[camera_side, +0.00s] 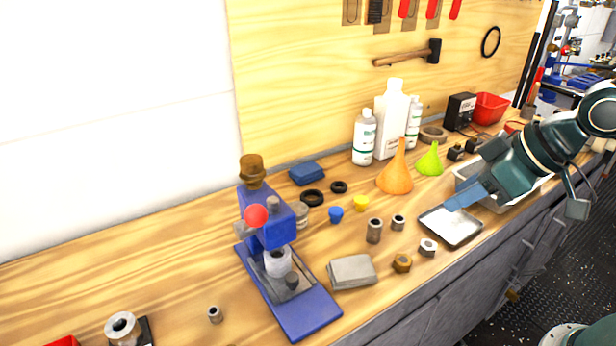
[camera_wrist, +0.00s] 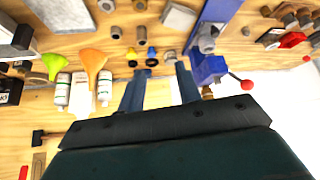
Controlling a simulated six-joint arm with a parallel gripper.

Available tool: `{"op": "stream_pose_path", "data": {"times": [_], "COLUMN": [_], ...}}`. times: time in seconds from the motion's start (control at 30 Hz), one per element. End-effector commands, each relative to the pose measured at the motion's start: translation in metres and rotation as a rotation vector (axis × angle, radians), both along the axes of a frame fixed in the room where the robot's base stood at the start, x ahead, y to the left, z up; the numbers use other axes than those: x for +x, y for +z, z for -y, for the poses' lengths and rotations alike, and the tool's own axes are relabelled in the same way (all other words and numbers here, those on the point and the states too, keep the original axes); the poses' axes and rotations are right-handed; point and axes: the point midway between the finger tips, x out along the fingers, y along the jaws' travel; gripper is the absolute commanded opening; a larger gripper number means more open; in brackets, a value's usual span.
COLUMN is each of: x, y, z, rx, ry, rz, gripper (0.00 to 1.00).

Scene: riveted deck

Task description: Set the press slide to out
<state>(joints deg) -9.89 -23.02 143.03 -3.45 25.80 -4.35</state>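The blue press (camera_side: 266,228) stands on the bench left of centre, with a red ball knob (camera_side: 256,216) on its lever and a brown cap on top. A grey slide plate (camera_side: 292,289) lies on its blue base, with a pale cup under the press head and a dark knob in front. I cannot tell how far the slide is out. The press (camera_wrist: 208,66) and red knob (camera_wrist: 247,85) also show in the wrist view. My gripper (camera_side: 460,200) is above the dark tray, well right of the press. Its blue fingers (camera_wrist: 158,84) are apart with nothing between them.
An orange funnel (camera_side: 394,175), green funnel (camera_side: 430,162) and white bottles (camera_side: 391,118) stand behind. A grey block (camera_side: 352,271), metal sleeves (camera_side: 374,231) and nuts lie between press and gripper. The dark tray (camera_side: 451,228) is below the gripper. Bench left of the press is mostly clear.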

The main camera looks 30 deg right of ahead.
Motion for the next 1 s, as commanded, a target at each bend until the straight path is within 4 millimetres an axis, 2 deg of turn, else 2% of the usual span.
{"op": "stream_pose_path", "data": {"times": [0.3,0.6,0.8,1.0], "x": [0.043,0.062,0.066,0.067], "y": [-0.039,-0.079,-0.096,-0.100], "z": [-0.061,-0.119,-0.143,-0.150], "rx": [0.029,0.070,0.092,0.098], "ry": [0.180,0.322,0.373,0.386], "rz": [0.061,0.123,0.151,0.163], "gripper": [0.34,0.34,0.34,0.34]}}
